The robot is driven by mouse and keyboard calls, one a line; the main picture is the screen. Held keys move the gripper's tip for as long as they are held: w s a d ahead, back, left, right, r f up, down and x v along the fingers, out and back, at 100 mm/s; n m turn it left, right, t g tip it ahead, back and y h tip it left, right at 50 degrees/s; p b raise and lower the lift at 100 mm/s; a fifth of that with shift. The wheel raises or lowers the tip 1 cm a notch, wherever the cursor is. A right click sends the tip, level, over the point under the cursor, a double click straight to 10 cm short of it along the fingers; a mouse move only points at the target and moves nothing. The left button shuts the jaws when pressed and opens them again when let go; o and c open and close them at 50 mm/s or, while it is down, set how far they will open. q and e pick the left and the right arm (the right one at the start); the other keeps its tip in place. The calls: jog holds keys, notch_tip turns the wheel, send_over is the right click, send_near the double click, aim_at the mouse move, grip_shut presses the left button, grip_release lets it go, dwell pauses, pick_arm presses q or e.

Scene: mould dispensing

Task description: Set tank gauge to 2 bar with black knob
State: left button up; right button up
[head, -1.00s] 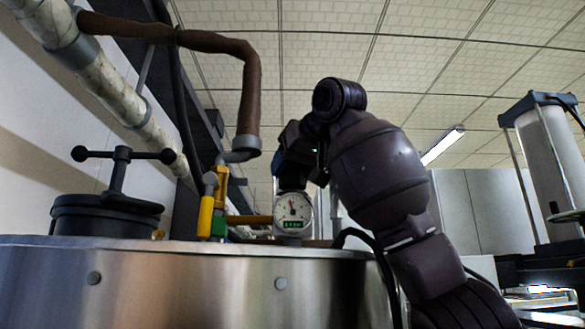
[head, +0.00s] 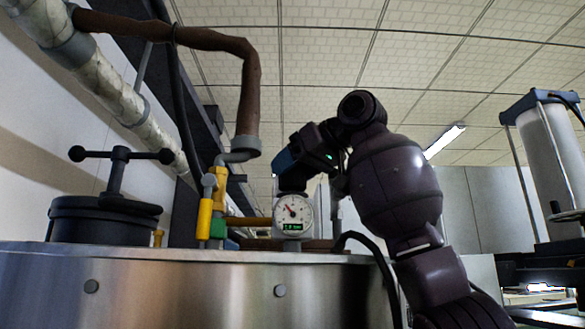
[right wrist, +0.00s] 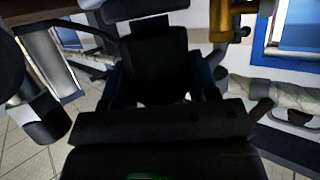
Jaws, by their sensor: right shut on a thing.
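The round white tank gauge (head: 293,212) stands upright above the tank's rim in the head view. Its needle points up and to the left. The green digits on its small display seem to read about 1.8, but they are blurred. My right gripper (head: 289,184) is just above and behind the gauge, shut on the black knob. In the right wrist view a dark block, seemingly the black knob (right wrist: 158,55), lies between the fingers of my gripper (right wrist: 165,88). My left gripper is not in view.
The steel tank (head: 190,285) fills the lower front. A black clamp lid (head: 105,215) with a T-handle is on the left. A yellow-handled valve (head: 205,215) and brown pipe (head: 240,85) stand left of the gauge. A clear cylinder unit (head: 548,150) is at right.

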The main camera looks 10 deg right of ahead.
jog(key=shift+r, duration=0.1)
jog(key=o, duration=0.9)
jog(key=shift+s, duration=0.1)
pick_arm(q)
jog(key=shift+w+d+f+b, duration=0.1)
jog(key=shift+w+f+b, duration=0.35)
jog(key=shift+b, duration=0.75)
pick_arm(e)
jog(key=v, duration=1)
jog(key=shift+s+d, duration=0.25)
jog(key=shift+s, duration=0.05)
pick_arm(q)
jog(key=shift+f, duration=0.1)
